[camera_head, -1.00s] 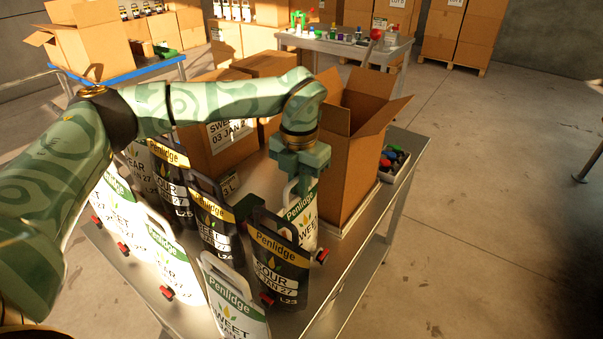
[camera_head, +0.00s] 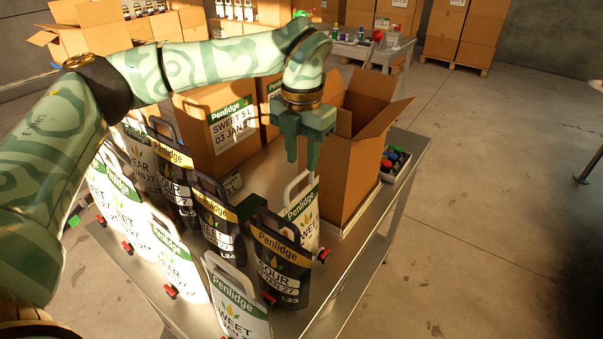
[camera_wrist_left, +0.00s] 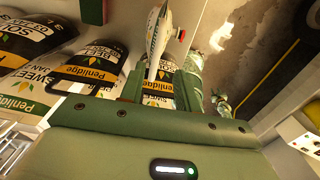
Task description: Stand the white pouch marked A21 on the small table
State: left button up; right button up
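Several white pouches with green Penlidge labels stand on the steel table (camera_head: 345,255). One white pouch (camera_head: 303,215) with a red cap stands beside the open carton, behind a black pouch; it also shows nearly edge-on in the left wrist view (camera_wrist_left: 156,42). Another white pouch (camera_head: 238,303) stands at the front. I cannot read A21 on any pouch. My left gripper (camera_head: 302,160) is open and empty, just above the handle of the pouch by the carton. Its spread fingers (camera_wrist_left: 158,88) show in the wrist view. My right gripper is not in view.
Several black pouches (camera_head: 280,262) stand close among the white ones. An open carton (camera_head: 355,150) and a closed labelled box (camera_head: 217,137) stand behind. A tray of coloured caps (camera_head: 395,163) sits at the right edge. A small table with bottles (camera_head: 375,50) stands farther back.

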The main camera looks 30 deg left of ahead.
pick_arm(q)
jog(key=shift+r, duration=2)
